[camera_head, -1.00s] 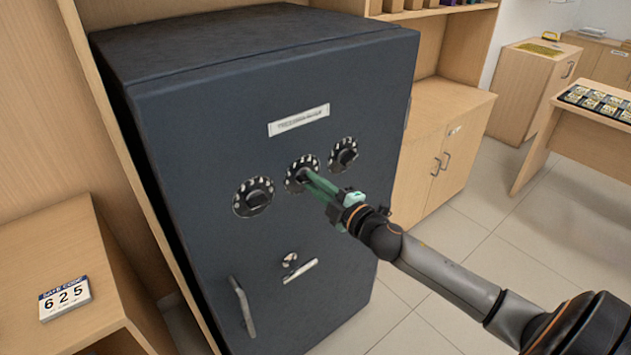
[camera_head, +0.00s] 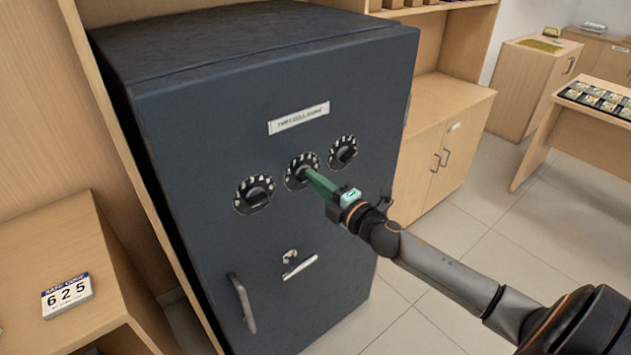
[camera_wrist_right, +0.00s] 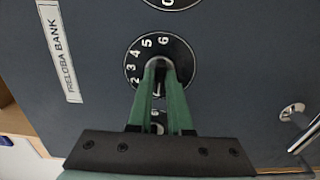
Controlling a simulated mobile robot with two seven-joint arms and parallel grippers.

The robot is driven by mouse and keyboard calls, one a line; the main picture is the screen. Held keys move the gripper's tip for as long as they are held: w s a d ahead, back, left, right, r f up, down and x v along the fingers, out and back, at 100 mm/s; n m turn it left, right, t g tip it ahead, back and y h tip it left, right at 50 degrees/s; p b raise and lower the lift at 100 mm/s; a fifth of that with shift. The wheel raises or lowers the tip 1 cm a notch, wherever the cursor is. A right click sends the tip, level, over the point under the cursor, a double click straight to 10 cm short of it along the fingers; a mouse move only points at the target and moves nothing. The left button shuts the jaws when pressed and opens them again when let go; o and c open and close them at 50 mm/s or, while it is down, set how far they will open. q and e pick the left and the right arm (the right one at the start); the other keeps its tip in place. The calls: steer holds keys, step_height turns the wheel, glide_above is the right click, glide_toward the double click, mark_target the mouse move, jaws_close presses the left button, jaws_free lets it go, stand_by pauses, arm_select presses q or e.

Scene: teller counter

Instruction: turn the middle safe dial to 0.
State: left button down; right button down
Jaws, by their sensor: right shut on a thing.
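The dark safe (camera_head: 230,105) has three round black dials with white numerals in a slanting row. The middle dial (camera_head: 290,177) also shows in the right wrist view (camera_wrist_right: 180,69), where the numerals 2, 3, 4, 5 and 6 are readable around it. My right gripper (camera_head: 308,177) has its green fingers shut on the middle dial's knob (camera_wrist_right: 160,65). The fingers hide part of the dial face, and I cannot tell which numeral it is set to. The left dial (camera_head: 254,195) and right dial (camera_head: 343,152) stand apart from the gripper. My left gripper is not in view.
A handle (camera_head: 243,303) and a small lever (camera_head: 299,267) stick out below the dials. Open floor (camera_head: 460,235) lies to the right of the safe.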

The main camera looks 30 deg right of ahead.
steer(key=c, duration=0.8)
jaws_free()
steer(key=shift+c, duration=0.2)
steer(key=shift+s, duration=0.1)
steer(key=s+b, duration=0.1)
steer(key=s, duration=1.1)
steer(key=shift+s+d, duration=0.2)
steer(key=shift+d, duration=0.25)
